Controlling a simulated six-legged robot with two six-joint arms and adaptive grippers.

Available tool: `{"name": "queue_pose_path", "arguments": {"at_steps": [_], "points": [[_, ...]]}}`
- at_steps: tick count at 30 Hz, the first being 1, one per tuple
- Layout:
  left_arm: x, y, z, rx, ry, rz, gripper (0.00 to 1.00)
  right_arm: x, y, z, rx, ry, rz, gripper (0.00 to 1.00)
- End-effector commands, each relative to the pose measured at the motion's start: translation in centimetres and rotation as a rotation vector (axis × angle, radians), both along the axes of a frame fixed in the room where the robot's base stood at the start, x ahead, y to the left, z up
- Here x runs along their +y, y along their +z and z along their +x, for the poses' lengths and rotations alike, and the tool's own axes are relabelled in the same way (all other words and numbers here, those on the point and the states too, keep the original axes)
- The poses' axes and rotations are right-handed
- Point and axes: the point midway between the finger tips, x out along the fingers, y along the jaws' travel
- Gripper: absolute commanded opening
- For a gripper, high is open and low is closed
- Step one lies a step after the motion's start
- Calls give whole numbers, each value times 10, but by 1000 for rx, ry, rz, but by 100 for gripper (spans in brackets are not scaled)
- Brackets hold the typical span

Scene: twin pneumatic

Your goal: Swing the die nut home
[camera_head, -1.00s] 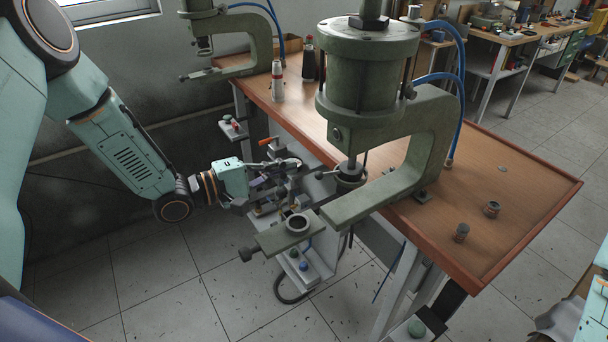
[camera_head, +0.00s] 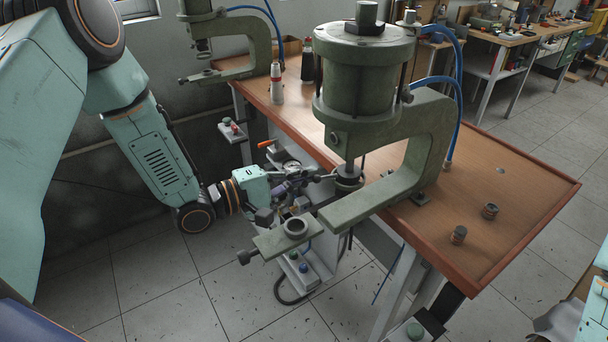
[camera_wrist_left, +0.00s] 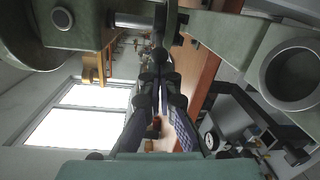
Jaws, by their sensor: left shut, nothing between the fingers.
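The green press holds a dark round nut (camera_head: 348,183) under its ram, with a short rod and black ball end pointing left. I take this to be the die nut. In the left wrist view the ball end (camera_wrist_left: 160,54) is straight ahead, with its rod running up the picture. My left gripper (camera_head: 314,179) reaches in from the left beside this handle. In the left wrist view its fingers (camera_wrist_left: 160,80) come together just below the ball, with nothing between them. I cannot tell whether they touch the ball. My right gripper is not in view.
A green plate with an open ring (camera_head: 296,226) juts out below my left gripper; the ring is large at right in the wrist view (camera_wrist_left: 292,75). The press frame (camera_head: 392,200) stands on the wooden table (camera_head: 520,195). Spools and a second press (camera_head: 250,60) stand behind.

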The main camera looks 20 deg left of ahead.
Motion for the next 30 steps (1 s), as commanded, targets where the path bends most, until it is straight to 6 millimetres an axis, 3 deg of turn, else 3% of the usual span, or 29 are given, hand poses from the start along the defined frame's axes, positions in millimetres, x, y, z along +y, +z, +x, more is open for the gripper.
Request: {"name": "queue_pose_path", "arguments": {"at_steps": [20,30], "points": [[-4,0,-8,0,91,0,0,0,-7,0,0,0,0,0],[-11,-2,-18,0,243,4,0,0,-17,0,0,0,0,0]]}}
